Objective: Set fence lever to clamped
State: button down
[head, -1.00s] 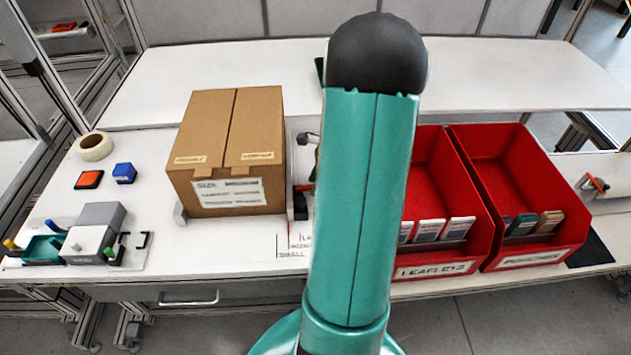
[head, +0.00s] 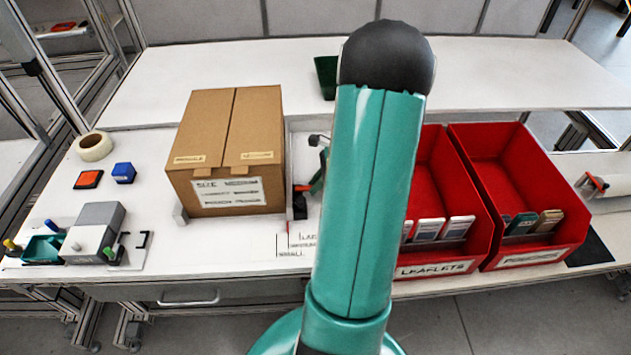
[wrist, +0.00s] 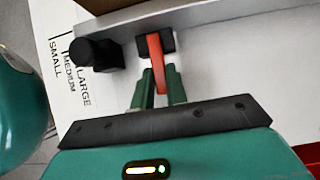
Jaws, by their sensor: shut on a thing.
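The red fence lever (wrist: 156,52) sticks out from a black mount on the grey metal fence (wrist: 190,16) in the wrist view. My gripper (wrist: 161,85) is shut on the lever, with one green finger on each side of its free end. In the head view the lever (head: 302,187) is a small red mark beside the fence (head: 297,210), right of the carton. My gripper's green finger (head: 319,172) shows there, but my arm hides the rest. A black knob (wrist: 96,52) stands left of the lever in the wrist view.
A closed carton (head: 228,155) stands against the fence's left side. SMALL, MEDIUM and LARGE marks (wrist: 72,72) are printed on the bench. Two red bins (head: 520,190) stand on the right.

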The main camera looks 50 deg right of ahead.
jog(key=c, duration=1.4)
grip_release()
jog(key=v, duration=1.3)
jog(key=shift+s+d+r, duration=0.2)
jog(key=shift+r, duration=0.05)
jog(key=w+a+r+n+g+h, duration=0.1)
jog(key=w+a+r+n, duration=0.25)
jog(key=a, duration=0.35)
jog(key=w+a+r+n, duration=0.2)
jog(key=a+r+n, duration=0.1)
jog(key=a+n, duration=0.3)
jog(key=w+a+r+n+g+h, duration=0.1)
jog(key=w+a+r+n, duration=0.2)
jog(key=a, duration=0.5)
jog(key=s+a+r+n+t+h, duration=0.1)
jog(key=s+a+r+n, duration=0.1)
jog(key=a+n, duration=0.5)
jog(key=s+a+r+n+t+h, duration=0.1)
jog(key=s+a+n, duration=0.3)
jog(key=a+n, duration=0.4)
jog(key=a+r, duration=0.1)
jog(key=a, duration=0.3)
jog(key=shift+a+r+t, duration=0.3)
jog(key=shift+r, duration=0.1)
